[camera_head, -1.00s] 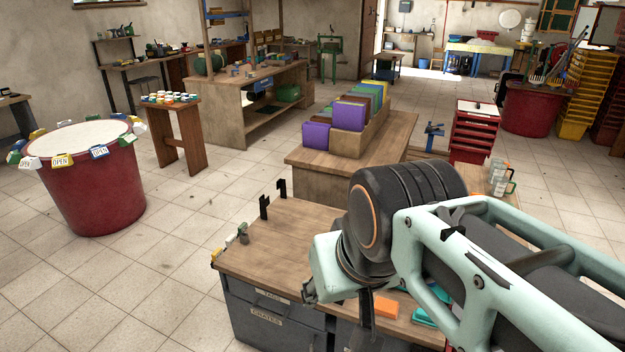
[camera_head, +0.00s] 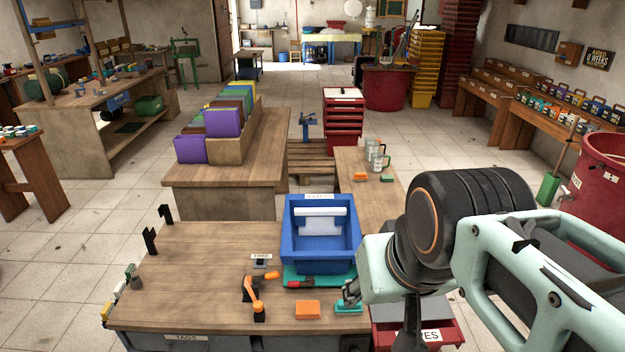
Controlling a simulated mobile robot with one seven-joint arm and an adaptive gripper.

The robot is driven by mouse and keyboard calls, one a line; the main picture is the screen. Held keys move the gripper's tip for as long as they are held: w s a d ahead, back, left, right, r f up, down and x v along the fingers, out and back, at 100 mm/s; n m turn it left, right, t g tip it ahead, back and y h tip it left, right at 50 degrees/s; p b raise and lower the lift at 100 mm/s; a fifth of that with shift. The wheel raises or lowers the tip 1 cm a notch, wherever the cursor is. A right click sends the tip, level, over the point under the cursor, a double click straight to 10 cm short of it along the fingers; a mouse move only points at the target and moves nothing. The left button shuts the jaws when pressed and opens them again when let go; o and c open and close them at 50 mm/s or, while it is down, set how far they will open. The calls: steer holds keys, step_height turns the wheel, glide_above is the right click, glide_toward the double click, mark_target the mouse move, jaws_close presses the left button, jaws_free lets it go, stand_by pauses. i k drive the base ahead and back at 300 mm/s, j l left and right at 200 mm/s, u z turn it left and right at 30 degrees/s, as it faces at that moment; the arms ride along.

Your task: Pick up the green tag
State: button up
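I cannot tell for sure which thing is the green tag. A small flat green-teal piece (camera_head: 348,308) lies on the near bench, beside an orange block (camera_head: 307,310). Small tag-like pieces (camera_head: 119,291) in yellow, white and greyish green sit along the bench's left edge. Another small green piece (camera_head: 387,178) lies on the table farther back.
A blue bin (camera_head: 320,262) stands on the near bench (camera_head: 200,265), with an orange-handled tool (camera_head: 254,295) to its left. Two black upright hooks (camera_head: 150,240) rise from the bench's left side. A red bin (camera_head: 440,333) is at front right. The bench's left middle is clear.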

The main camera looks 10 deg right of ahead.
mark_target(130, 271)
steer(key=u, duration=1.3)
steer(key=i+j+u, duration=0.75)
steer(key=i+u, duration=0.55)
steer(key=i, duration=0.85)
steer(key=i+z, duration=0.2)
steer(key=i, duration=0.35)
steer(key=i+j+z, duration=0.25)
steer(key=i, duration=0.3)
steer(key=l, duration=0.05)
